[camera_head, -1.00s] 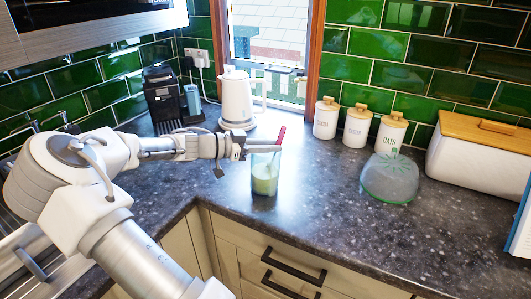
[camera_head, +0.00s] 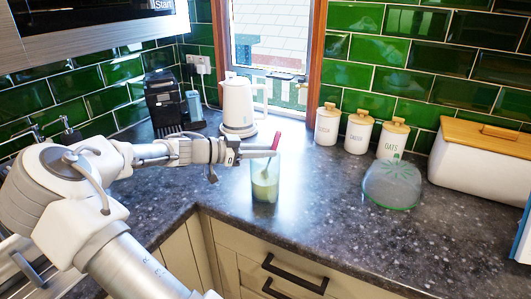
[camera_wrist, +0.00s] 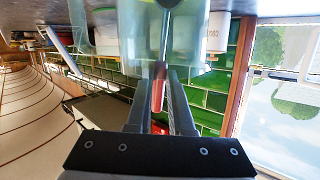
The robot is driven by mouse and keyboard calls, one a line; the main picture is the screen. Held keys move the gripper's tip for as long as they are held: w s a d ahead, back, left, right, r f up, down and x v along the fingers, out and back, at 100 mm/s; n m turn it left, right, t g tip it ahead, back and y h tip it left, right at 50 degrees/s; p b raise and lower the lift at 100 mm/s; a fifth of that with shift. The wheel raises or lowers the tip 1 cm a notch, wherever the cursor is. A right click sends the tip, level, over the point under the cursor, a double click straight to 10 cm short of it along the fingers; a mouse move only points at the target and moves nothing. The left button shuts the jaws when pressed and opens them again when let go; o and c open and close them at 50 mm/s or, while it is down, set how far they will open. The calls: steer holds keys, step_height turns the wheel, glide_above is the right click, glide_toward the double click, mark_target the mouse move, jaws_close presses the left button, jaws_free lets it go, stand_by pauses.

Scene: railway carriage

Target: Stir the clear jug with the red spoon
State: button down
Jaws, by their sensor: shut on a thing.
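The clear jug (camera_head: 265,190) stands upright on the worktop near its front corner, with pale green contents in its lower part. The red spoon (camera_head: 276,140) stands in the jug, its red handle tilted above the rim and its lower part down inside. My gripper (camera_head: 270,152) reaches in from the left at rim height and is shut on the red handle. In the wrist view, the red handle (camera_wrist: 157,95) sits between the two fingers, and the jug (camera_wrist: 185,45) is just beyond them. The spoon's tip is not clear.
A white kettle (camera_head: 238,105) and a black coffee machine (camera_head: 166,105) stand behind at left. The worktop right of the jug is clear.

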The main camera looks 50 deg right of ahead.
steer(key=shift+w+f, duration=0.1)
steer(key=shift+w, duration=0.45)
steer(key=s+d+b, duration=0.1)
steer(key=b, duration=0.2)
steer(key=shift+d+b, duration=0.2)
steer(key=shift+b, duration=0.15)
steer(key=b, duration=0.3)
steer(key=shift+s, duration=0.1)
steer(key=shift+s+a+b, duration=0.25)
steer(key=shift+a+b, duration=0.1)
steer(key=shift+a, duration=0.45)
step_height(320, 180, up, 16)
steer(key=p, duration=0.8)
steer(key=shift+f, duration=0.15)
stand_by(0.8)
